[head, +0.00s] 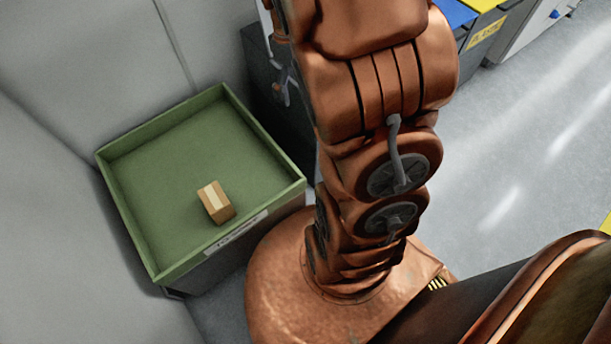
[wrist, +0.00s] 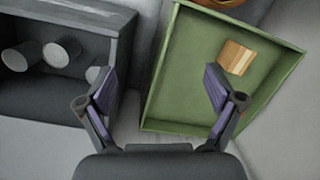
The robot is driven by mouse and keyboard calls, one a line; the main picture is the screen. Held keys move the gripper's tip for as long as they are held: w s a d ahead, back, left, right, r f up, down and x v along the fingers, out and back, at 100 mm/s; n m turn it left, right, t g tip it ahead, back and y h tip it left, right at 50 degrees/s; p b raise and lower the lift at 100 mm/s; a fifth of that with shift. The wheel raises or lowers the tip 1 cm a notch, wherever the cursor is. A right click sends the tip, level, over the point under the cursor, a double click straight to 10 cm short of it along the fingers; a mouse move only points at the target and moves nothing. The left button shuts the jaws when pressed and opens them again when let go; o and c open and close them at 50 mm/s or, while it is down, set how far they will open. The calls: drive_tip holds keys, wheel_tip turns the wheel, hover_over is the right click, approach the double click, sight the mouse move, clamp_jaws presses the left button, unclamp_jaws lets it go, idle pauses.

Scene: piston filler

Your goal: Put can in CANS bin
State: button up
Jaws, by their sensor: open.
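In the wrist view my gripper (wrist: 162,86) is open, its two fingers wide apart with nothing between them. It is above the gap between a dark grey bin (wrist: 85,20) on the left and a green bin (wrist: 158,78) on the right. Several grey cylinders that look like cans (wrist: 62,52) lie in the dark bin; one is partly hidden near the left finger. No label is readable on the dark bin, so I cannot tell whether it is the CANS bin. In the head view my gripper shows only partly, beside the arm.
The green bin (head: 120,150) holds a small cardboard box (head: 216,202), also in the wrist view (wrist: 236,58). The dark bin (head: 262,95) stands behind it, mostly hidden by my arm. Blue- and yellow-topped bins (head: 484,4) stand at top right. The floor at right is clear.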

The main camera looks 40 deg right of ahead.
drive_tip(key=s+a+r+m+g, duration=0.1)
drive_tip(key=s+a, duration=0.6)
drive_tip(key=s, duration=0.3)
drive_tip(key=s+a+r+m, duration=0.2)
drive_tip(key=s+a, duration=0.5)
drive_tip(key=s, duration=0.4)
drive_tip(key=shift+a+r+g, duration=0.15)
drive_tip(key=shift+r+g, duration=0.15)
drive_tip(key=shift+g, duration=0.1)
